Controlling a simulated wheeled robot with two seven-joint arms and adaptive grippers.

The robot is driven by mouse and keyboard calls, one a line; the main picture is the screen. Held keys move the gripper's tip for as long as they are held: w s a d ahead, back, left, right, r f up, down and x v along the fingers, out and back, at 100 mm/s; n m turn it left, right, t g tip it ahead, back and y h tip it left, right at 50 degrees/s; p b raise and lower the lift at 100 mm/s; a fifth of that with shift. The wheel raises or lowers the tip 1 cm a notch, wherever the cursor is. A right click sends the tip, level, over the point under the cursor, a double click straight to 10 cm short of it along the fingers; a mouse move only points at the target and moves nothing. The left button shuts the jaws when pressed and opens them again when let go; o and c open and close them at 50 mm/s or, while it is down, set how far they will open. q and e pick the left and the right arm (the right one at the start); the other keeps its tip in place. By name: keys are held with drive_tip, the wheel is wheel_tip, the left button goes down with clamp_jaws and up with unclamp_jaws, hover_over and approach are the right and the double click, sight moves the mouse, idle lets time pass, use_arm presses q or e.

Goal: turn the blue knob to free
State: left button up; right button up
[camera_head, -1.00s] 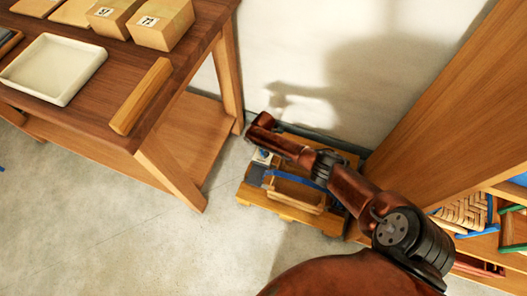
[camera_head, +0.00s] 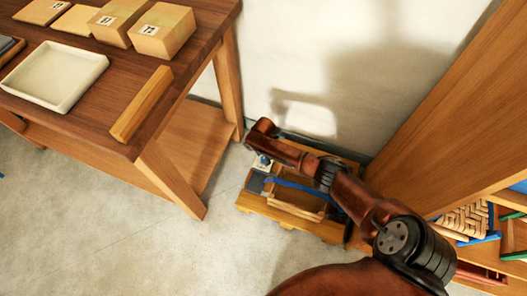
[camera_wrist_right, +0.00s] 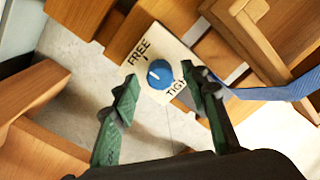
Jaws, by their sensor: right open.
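The blue knob (camera_wrist_right: 160,74) shows in the right wrist view on a pale plate (camera_wrist_right: 143,48) lettered FREE, with a second word partly hidden that begins TIG. In the head view the plate is a small pale patch (camera_head: 262,161) under my right wrist, and the fingers are largely hidden. My left gripper is out of view.
The plate is on a low wooden stand (camera_head: 283,216) with a blue strap (camera_head: 300,186), by the wall. A wooden table (camera_head: 110,88) with a white tray (camera_head: 55,72) and numbered boxes stands left. A wooden shelf unit (camera_head: 455,110) rises close on the right. Open floor lies in front.

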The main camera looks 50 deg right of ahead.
sight(264, 159)
wheel_tip(264, 159, up, 11)
drive_tip(key=shift+f, duration=0.2)
idle(0.6)
